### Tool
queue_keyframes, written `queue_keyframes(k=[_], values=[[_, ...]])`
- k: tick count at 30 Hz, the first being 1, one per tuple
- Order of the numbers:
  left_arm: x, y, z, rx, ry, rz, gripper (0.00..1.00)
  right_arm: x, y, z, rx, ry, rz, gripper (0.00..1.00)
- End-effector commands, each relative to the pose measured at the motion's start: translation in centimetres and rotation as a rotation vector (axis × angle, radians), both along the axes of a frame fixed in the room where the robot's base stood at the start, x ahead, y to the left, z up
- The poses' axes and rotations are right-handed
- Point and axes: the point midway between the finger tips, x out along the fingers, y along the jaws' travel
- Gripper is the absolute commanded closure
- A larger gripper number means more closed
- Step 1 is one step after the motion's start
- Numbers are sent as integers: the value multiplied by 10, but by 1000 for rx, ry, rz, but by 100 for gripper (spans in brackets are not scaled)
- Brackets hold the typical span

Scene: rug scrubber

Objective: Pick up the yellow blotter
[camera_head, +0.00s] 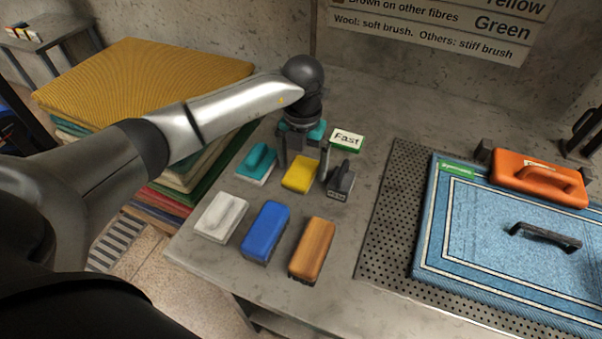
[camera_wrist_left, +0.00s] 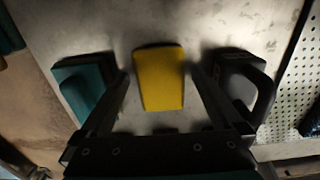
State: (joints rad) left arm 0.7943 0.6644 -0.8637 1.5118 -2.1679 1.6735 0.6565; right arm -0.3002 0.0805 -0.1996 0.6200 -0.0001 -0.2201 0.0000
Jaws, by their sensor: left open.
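The yellow blotter (camera_head: 300,173) lies on the grey table in the head view, between a teal-handled tool and a dark grey tool. In the left wrist view the yellow blotter (camera_wrist_left: 159,78) shows between my two fingers, with a gap on each side. My left gripper (camera_head: 304,172) points down over the blotter and is open, one finger on each side of it. I cannot tell exactly how high the fingertips are above the table. My right gripper is not in view.
The teal tool (camera_head: 257,164) and the dark grey tool (camera_head: 341,181) stand close on either side. White (camera_head: 220,217), blue (camera_head: 265,231) and orange-brown (camera_head: 312,249) blocks lie in front. A "Fast" sign (camera_head: 346,140) stands behind. A blue rug (camera_head: 480,260) lies right.

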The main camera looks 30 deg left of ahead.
Motion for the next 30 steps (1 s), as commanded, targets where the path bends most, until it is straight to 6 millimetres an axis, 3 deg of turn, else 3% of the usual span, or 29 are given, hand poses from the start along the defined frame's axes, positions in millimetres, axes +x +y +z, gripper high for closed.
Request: queue_keyframes(k=[4, 24, 30], values=[[0, 0, 1, 0, 0, 0, 2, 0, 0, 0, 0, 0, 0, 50], [0, 0, 1, -1, 0, 0, 78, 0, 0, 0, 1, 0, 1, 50], [0, 0, 1, -1, 0, 0, 79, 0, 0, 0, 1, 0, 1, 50]])
